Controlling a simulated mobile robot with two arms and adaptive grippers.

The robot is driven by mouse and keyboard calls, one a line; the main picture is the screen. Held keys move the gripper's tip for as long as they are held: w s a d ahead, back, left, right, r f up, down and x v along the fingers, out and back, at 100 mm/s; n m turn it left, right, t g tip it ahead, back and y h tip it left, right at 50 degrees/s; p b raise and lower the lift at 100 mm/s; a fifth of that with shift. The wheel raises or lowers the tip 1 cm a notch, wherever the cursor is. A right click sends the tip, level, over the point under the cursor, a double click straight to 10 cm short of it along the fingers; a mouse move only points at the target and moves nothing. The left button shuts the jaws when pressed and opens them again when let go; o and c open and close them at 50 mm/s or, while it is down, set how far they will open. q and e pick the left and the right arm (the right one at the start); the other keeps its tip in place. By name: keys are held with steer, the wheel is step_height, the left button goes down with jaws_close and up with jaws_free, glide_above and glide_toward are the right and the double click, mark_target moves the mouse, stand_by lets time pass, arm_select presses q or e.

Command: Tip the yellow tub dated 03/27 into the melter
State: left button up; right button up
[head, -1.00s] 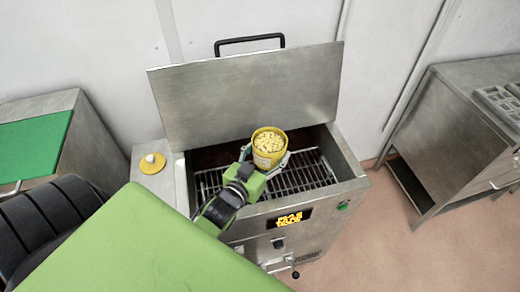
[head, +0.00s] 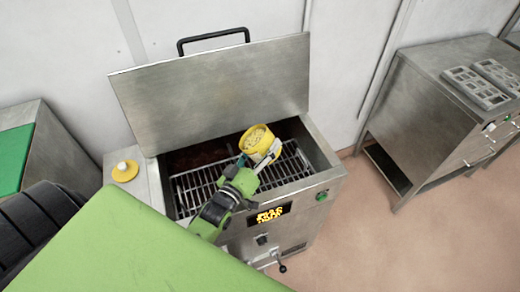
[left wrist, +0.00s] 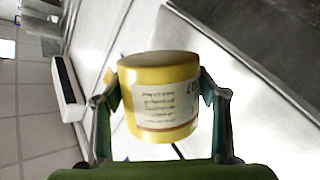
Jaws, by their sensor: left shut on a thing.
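The yellow tub (head: 257,142) is full of pale yellow pieces and is held over the open melter (head: 325,185), above its wire grate. It looks slightly tilted in the head view. My left gripper (head: 262,160) is shut on the tub, one finger on each side, as the left wrist view also shows (left wrist: 160,105). The melter's lid (head: 215,90) stands raised at the back. My right gripper is not in view.
A yellow round piece with a white knob (head: 125,171) sits on the ledge left of the melter. A steel cabinet (head: 440,120) with mould trays (head: 476,87) stands at the right. A green-topped bench (head: 14,155) is at the left. Floor is clear between melter and cabinet.

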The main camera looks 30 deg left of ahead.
mark_target(246, 147)
arm_select(q)
steer(key=n+b, duration=0.3)
steer(key=shift+n+t, duration=0.4)
steer(key=n+b, duration=0.2)
steer(key=n, duration=0.1)
steer(key=a+n+t+y+b, duration=0.1)
steer(key=b, duration=0.1)
steer(key=shift+s+f+n, duration=0.2)
steer(key=shift+f+n, duration=0.05)
steer(key=shift+n, duration=0.15)
steer(key=n, duration=0.2)
steer(key=a+n+y+b, duration=0.1)
steer(key=n+b, duration=0.1)
steer(key=n, duration=0.1)
steer(key=shift+s+a+r+n+y, duration=0.2)
steer(key=shift+a+n+y, duration=0.1)
steer(key=shift+a+y, duration=0.1)
steer(key=shift+s+a+r+n+t, duration=0.1)
steer(key=shift+a+r+n+t, duration=0.2)
steer(key=shift+n, duration=0.3)
steer(key=shift+s+a+r+n+y, duration=0.15)
steer(key=shift+a+n+y, duration=0.25)
steer(key=shift+n, duration=0.45)
steer(key=shift+a+r+n+y, duration=0.15)
steer(key=shift+a+n+y, duration=0.2)
steer(key=shift+n, duration=0.5)
